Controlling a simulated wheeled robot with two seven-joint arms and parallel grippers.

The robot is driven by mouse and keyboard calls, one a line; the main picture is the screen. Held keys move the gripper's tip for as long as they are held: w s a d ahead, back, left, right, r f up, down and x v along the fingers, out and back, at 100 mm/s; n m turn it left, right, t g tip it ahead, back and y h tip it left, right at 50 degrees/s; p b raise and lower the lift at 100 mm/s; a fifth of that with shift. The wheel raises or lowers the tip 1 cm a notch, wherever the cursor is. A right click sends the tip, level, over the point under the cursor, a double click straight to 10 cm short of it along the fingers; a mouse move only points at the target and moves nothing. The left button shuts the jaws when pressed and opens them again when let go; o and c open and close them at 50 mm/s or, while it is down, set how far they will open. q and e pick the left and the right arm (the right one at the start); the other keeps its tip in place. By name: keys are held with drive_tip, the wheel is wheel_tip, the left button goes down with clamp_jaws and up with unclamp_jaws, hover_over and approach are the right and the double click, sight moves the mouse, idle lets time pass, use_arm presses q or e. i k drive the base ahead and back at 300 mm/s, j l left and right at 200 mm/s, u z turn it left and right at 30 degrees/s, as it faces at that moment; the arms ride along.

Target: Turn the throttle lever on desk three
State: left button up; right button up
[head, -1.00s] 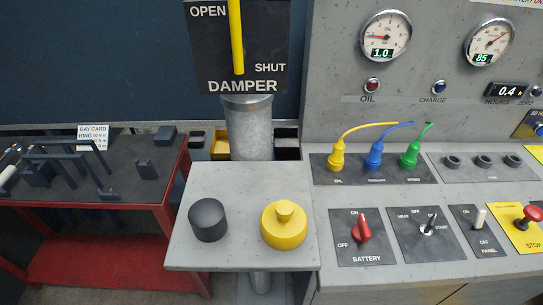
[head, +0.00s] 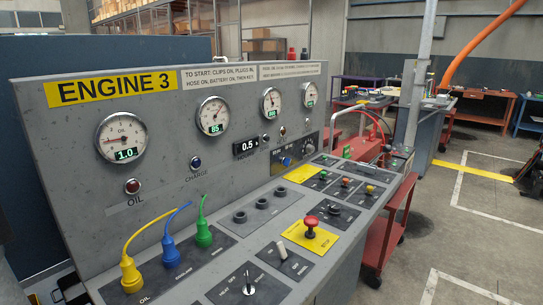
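The desk marked ENGINE 3 (head: 111,88) fills the left and middle of the head view, with its sloped control top running away to the right. I cannot pick out the throttle lever for certain. A dark panel with a blue knob (head: 287,161) sits low on the upright face. Small red, yellow and green controls (head: 345,182) stand at the far end of the top, too small to read. Neither of my grippers is in view.
Nearer on the desk are a red stop button (head: 311,226), a key switch (head: 248,287) and yellow, blue and green plugs with leads (head: 131,274). A red cart (head: 393,229) stands beyond the desk's right end. Open floor (head: 470,240) lies to the right.

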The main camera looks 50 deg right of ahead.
sight(386, 148)
drive_tip(key=z, duration=2.35)
